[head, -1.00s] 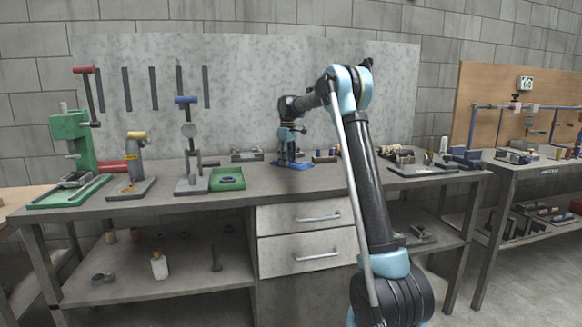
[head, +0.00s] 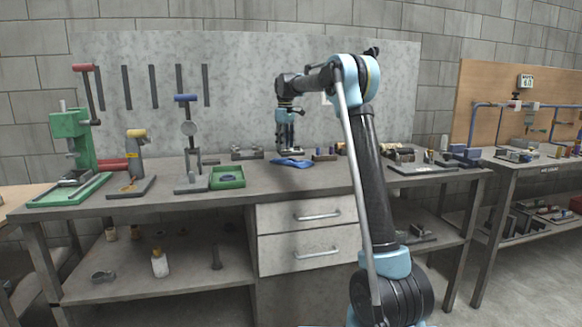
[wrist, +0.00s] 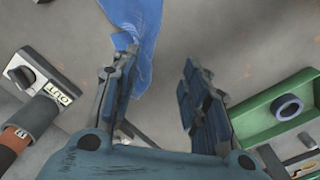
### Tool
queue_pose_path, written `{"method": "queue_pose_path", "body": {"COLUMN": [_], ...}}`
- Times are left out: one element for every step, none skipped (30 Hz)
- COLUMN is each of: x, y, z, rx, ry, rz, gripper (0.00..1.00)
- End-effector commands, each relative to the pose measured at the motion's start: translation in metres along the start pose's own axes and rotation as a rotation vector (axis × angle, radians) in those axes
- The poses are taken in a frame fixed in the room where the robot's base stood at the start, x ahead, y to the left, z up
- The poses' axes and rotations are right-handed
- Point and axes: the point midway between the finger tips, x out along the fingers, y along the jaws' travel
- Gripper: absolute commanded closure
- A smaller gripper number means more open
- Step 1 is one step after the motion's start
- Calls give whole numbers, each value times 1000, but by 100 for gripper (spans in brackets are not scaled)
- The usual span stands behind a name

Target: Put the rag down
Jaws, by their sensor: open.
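The blue rag (head: 291,163) lies crumpled on the workbench top (head: 330,176). It also shows in the wrist view (wrist: 140,30) at the top, partly hidden behind the left finger. My gripper (head: 288,148) is above the bench, just over and behind the rag in the head view. In the wrist view my gripper (wrist: 158,85) has its two fingers spread apart, with bare bench top between them. The jaws are open and empty, and the rag lies beyond the left fingertip. I cannot tell whether that finger touches it.
A green tray (head: 227,178) with a dark ring inside stands left of the rag. An upright press tool (head: 189,150) and a green press (head: 72,155) stand farther left. Small parts (head: 322,155) lie right of the rag. The bench front is clear.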

Motion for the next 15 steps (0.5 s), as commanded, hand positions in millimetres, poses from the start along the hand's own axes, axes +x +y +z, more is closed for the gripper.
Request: {"method": "queue_pose_path", "body": {"x": [-8,-11,-15,-17,-19,-21,-22,-22,-22,-22,-22,-22,-21,-20,-17], "y": [-3,-5,-6,-7,-8,-8,-9,-9,-9,-9,-9,-8,-7,-6,-4], "z": [1,2,2,2,3,3,3,3,3,3,3,3,3,3,4], "rx": [0,0,0,0,0,0,0,0,0,0,0,0,1,1,1], "ry": [0,0,0,0,0,0,0,0,0,0,0,0,0,0,0], "rz": [0,0,0,0,0,0,0,0,0,0,0,0,0,0,0], "gripper": [58,58,58,58,58,58,58,58,58,65,71,77,81,86,92]}}
